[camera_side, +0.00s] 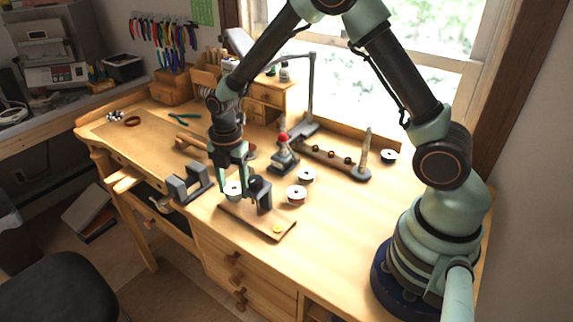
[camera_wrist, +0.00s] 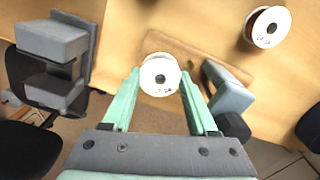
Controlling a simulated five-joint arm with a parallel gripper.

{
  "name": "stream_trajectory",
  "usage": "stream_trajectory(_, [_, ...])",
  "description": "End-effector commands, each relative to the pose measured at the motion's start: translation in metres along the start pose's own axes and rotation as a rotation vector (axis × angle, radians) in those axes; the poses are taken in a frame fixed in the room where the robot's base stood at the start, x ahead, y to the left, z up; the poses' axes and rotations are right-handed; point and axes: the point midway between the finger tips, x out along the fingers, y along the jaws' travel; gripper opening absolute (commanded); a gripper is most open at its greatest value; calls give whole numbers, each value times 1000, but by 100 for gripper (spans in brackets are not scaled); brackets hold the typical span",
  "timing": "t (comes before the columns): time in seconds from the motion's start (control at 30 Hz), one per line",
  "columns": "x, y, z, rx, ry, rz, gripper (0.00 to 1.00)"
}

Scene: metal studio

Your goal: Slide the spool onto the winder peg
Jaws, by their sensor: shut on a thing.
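A white-flanged spool (camera_side: 233,188) is held between the fingertips of my gripper (camera_side: 234,183), which is shut on it. In the wrist view the spool (camera_wrist: 160,75) shows its round white face with a centre hole, between the two green fingers. The winder has a flat wooden base (camera_side: 272,228) and a grey upright (camera_side: 263,195) just right of my gripper. The upright (camera_wrist: 228,92) also shows in the wrist view, right of the spool, with a dark round part at its lower end. The spool is over the base's left end. I cannot make out the peg.
A grey U-shaped block (camera_side: 187,184) stands left of my gripper at the bench edge. Loose spools (camera_side: 297,194) lie right of the winder. The right bench top is clear.

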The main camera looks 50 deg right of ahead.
Motion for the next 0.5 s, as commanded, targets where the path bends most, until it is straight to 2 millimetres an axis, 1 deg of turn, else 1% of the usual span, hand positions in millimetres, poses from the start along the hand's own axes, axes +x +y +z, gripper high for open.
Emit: stream_trajectory(0.5, [12, 0, 0, 0, 0, 0, 3])
